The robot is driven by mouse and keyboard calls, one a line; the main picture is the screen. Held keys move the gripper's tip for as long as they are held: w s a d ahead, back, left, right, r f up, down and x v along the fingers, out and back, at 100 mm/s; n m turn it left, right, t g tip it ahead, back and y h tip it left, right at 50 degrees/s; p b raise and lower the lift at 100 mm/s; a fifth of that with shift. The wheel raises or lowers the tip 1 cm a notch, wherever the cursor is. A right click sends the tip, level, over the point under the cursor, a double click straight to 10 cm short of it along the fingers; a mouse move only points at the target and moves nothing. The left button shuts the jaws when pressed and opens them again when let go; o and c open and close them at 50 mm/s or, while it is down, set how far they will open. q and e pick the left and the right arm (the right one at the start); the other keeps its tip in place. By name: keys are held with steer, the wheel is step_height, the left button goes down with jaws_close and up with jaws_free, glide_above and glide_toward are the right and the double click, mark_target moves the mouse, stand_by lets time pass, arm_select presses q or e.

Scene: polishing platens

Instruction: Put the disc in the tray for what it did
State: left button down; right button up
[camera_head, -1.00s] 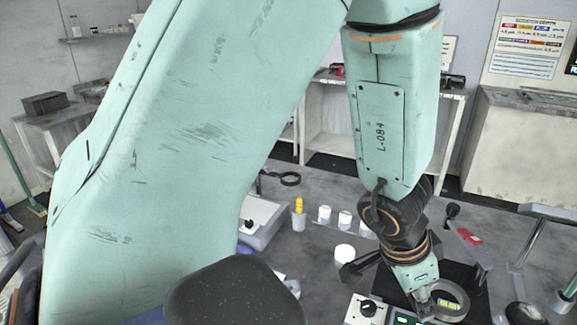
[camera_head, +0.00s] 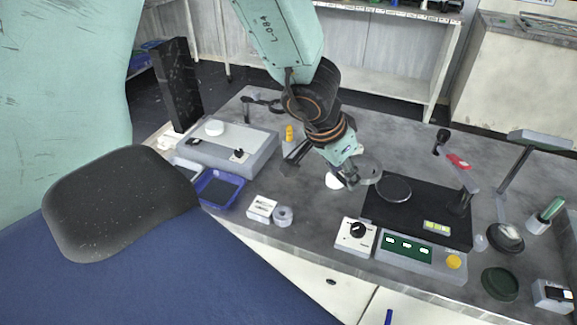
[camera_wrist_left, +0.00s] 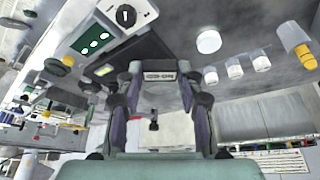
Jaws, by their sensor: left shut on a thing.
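My left gripper (camera_head: 350,177) is shut on a grey round disc (camera_head: 369,168), held above the bench just left of the black machine. A round plate (camera_head: 393,188) lies on that machine's black top (camera_head: 430,212). A blue tray (camera_head: 203,201) with a dark inside stands on the bench to the left, apart from the gripper. A paler tray (camera_head: 187,173) is partly visible beside it, largely hidden by a dark part in front. My right gripper is not in view.
A grey device (camera_head: 240,157) stands behind the blue tray. A control box with a knob (camera_head: 356,235) and a green panel (camera_head: 407,248) stand at the front edge. A yellow-topped bottle (camera_head: 289,135) and a white round piece (camera_head: 333,181) are near the arm. A dark dish (camera_head: 500,283) is at right.

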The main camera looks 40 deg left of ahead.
arm_select(q)
steer(key=w+a+n+y, duration=0.1)
steer(key=w+a+n, duration=0.15)
steer(key=a, duration=0.45)
steer(key=n+y+b, duration=0.2)
steer(key=n+b, duration=0.2)
steer(key=b, duration=0.1)
glide_above(285, 183)
steer(key=s, duration=0.1)
step_height(285, 183, down, 11)
steer(key=shift+s+d+r, duration=0.1)
steer(key=shift+d, duration=0.05)
step_height(285, 183, down, 3)
steer(key=shift+d+r+b, duration=0.1)
steer(key=shift+b, duration=0.9)
steer(key=shift+f, duration=0.4)
steer(key=shift+r, duration=0.1)
steer(key=shift+s, duration=0.1)
